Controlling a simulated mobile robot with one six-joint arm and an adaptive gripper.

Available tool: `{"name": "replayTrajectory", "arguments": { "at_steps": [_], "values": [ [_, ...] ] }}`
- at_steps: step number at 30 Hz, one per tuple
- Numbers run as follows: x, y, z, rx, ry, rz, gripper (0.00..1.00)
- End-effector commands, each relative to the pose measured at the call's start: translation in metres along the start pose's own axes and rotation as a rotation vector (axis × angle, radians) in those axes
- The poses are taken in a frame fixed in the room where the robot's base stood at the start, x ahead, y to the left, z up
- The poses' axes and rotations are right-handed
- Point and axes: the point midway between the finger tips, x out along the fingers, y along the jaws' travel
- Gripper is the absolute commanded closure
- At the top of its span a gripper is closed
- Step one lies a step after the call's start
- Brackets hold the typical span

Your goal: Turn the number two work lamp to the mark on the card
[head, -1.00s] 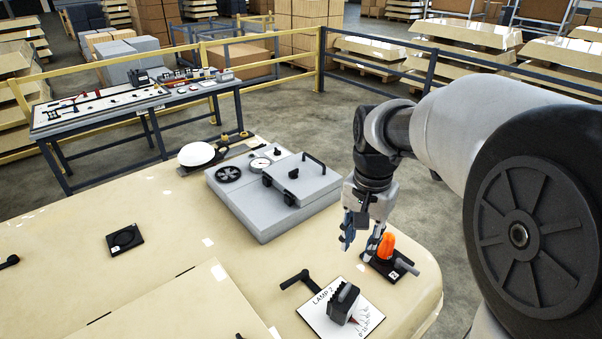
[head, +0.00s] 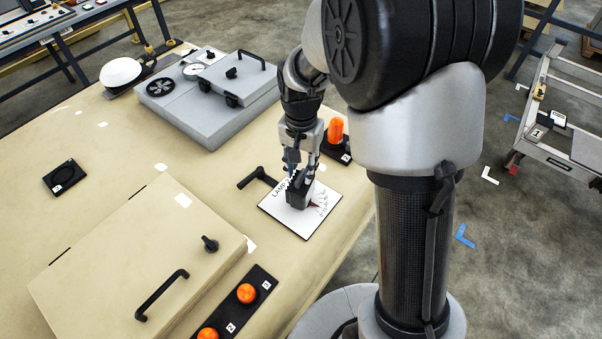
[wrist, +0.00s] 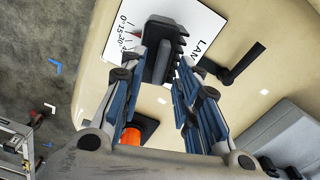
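The number two work lamp (head: 298,196) is a dark ribbed block with a grey bar on it. It sits on a white card (head: 300,226) printed LAMP 2, with a fan of angle lines. The wrist view shows the lamp (wrist: 163,36) and the card (wrist: 203,20) with numbers from 0 upward. A small reddish mark on the card shows beside the lamp in the head view. My gripper (head: 300,172) is over the lamp, pointing down. In the wrist view its blue-padded fingers (wrist: 162,66) are apart, one each side of the lamp's near end; contact cannot be told.
A black lever handle (head: 258,178) lies left of the card. An orange beacon (head: 335,131) stands just behind my gripper. A grey lidded box (head: 220,110) is behind left. A beige panel with a handle (head: 120,260) and orange buttons (head: 246,293) are in front.

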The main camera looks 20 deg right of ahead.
Motion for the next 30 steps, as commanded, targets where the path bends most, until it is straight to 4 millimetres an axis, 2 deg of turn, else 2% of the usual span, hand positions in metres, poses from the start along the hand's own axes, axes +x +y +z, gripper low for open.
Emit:
{"name": "replayTrajectory", "arguments": {
  "at_steps": [1,6,15,29,30],
  "values": [
    [0.008,0.000,0.000,0.000,-0.001,0.001,0.70],
    [0.020,0.000,0.000,0.000,0.000,0.000,0.70],
    [0.021,0.000,0.000,0.000,0.001,-0.001,0.70],
    [0.021,0.000,0.000,0.000,0.001,-0.001,1.00],
    [0.021,0.000,0.000,0.000,0.001,-0.001,1.00]
  ]
}}
